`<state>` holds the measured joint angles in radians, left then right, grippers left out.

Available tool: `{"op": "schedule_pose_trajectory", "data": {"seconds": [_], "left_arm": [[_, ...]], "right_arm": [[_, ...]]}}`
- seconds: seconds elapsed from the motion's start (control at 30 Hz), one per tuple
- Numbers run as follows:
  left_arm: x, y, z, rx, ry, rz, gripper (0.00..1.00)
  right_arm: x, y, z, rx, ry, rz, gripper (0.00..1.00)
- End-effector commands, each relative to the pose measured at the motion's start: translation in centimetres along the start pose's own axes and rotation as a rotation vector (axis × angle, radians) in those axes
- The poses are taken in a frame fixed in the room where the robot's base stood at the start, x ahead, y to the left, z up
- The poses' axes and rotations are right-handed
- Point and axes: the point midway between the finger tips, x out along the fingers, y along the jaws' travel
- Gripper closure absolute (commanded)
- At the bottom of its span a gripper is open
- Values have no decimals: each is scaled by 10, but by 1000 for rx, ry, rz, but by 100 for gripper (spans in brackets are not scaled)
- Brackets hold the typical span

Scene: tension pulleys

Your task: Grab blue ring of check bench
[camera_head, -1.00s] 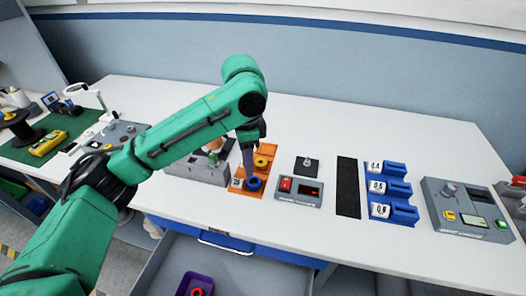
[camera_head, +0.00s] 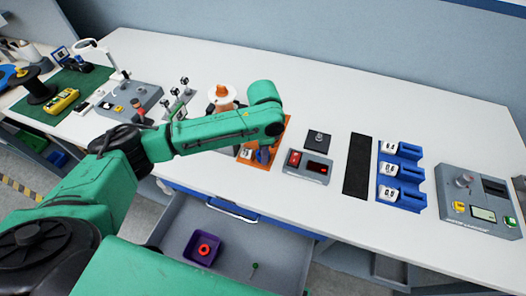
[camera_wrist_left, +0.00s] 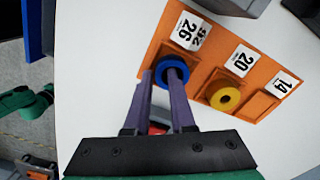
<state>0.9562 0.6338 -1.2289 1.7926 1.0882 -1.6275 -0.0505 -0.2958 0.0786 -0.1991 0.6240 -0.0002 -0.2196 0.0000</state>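In the head view the blue ring (camera_head: 263,156) and orange tray (camera_head: 262,166) are partly hidden by my green left arm. My right gripper is not in view.
A yellow ring (camera_wrist_left: 225,98) sits in the neighbouring compartment labelled 20. A grey box with a red switch (camera_head: 307,166) stands right of the tray. An open drawer below holds a purple bin (camera_head: 203,248) with a red ring. Bare white table lies behind the tray.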

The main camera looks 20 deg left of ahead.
Motion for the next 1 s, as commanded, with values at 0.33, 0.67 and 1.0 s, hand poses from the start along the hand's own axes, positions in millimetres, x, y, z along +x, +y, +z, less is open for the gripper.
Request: {"op": "schedule_pose_trajectory", "data": {"seconds": [0.33, 0.67, 1.0], "left_arm": [[6, 0, 0, 1, 1, -1, 100], [5, 0, -1, 1, 2, -1, 100], [-48, -1, -2, 2, 7, -6, 100]], "right_arm": [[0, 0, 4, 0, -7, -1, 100], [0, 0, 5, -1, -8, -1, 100], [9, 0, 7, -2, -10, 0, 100]]}}
